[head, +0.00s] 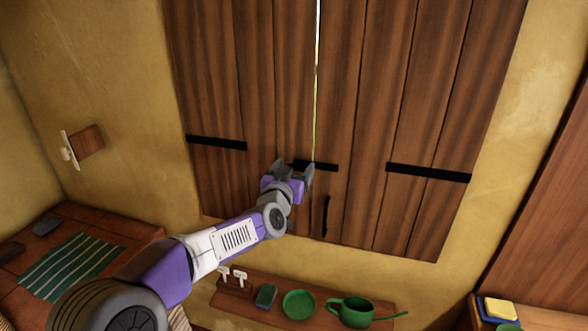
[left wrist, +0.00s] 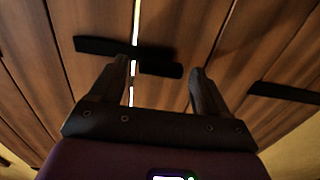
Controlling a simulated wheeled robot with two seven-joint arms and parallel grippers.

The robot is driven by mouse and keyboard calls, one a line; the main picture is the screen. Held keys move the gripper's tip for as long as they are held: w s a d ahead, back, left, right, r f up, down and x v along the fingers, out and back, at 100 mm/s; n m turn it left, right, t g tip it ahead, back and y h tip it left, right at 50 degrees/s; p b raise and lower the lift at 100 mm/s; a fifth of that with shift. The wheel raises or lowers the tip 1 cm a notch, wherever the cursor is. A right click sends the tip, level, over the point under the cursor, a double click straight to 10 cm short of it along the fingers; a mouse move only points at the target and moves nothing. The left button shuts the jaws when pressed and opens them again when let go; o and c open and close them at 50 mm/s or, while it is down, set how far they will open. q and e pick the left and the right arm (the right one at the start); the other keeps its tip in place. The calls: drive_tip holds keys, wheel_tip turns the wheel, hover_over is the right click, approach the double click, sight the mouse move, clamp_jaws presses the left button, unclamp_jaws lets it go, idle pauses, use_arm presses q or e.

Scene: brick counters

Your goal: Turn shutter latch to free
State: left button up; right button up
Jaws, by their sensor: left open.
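The brown plank shutters (head: 225,70) are closed, with a thin bright gap between the two leaves. The shutter latch (head: 322,166) is a short black bar lying nearly level across that gap; its left part is partly hidden by my gripper. The latch also shows in the left wrist view (left wrist: 95,46), slightly tilted and crossing the gap. My left gripper (head: 294,170) is open and empty in front of the latch. In the left wrist view my gripper (left wrist: 159,69) has its left fingertip over the latch and its right fingertip just beyond the latch's right end. Contact cannot be told. My right gripper is not in view.
Black straps (head: 428,172) cross the leaves on both sides. A vertical black handle (head: 325,216) is below the latch. A low shelf (head: 255,315) holds a green plate (head: 299,304) and a green watering can (head: 355,311). A brick counter (head: 130,240) stands left.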

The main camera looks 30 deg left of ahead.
use_arm(q)
drive_tip(key=shift+w, duration=0.1)
clamp_jaws()
idle(0.5)
